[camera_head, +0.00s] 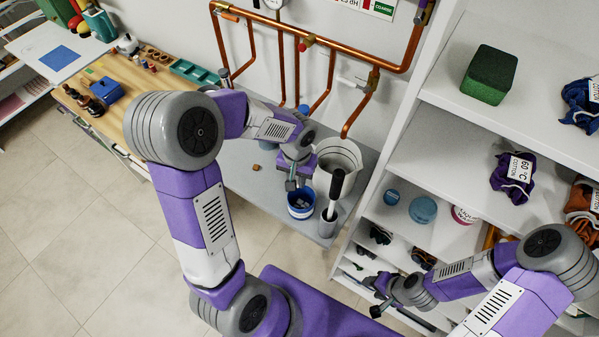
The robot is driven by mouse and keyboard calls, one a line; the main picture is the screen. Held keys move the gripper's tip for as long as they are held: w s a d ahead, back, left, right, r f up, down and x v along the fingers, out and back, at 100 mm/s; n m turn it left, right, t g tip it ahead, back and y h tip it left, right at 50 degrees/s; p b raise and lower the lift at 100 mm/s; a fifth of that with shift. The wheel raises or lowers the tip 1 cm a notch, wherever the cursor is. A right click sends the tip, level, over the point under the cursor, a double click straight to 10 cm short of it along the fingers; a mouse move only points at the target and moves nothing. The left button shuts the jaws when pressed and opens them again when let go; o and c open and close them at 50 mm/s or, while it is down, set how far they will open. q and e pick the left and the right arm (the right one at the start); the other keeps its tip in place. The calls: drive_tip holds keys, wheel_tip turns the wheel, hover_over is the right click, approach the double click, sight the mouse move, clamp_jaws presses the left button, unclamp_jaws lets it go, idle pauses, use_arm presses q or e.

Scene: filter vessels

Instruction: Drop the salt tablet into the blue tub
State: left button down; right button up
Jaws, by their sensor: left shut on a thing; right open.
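The blue tub (301,213) stands on the grey bench and has pale pieces inside. My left gripper (291,185) points down just above the tub's back left rim. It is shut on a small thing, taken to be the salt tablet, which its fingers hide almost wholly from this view. My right gripper (372,300) is open and empty, low at the right, in front of the lower shelves and away from the tub.
A white bucket (350,155) stands behind the tub. A dark-handled tool (336,185) stands in a grey holder (327,225) close to the tub's right. A small brown piece (256,168) lies on the bench at left. Copper pipes (330,48) run along the wall above.

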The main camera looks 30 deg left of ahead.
use_arm(q)
drive_tip(key=shift+f+b, duration=1.55)
drive_tip(key=shift+f, duration=0.85)
drive_tip(key=c, duration=0.9)
unclamp_jaws()
drive_tip(key=shift+r, duration=0.1)
wheel_tip(320, 180, up, 8)
drive_tip(key=shift+f+p, duration=0.25)
drive_tip(key=shift+p, duration=0.45)
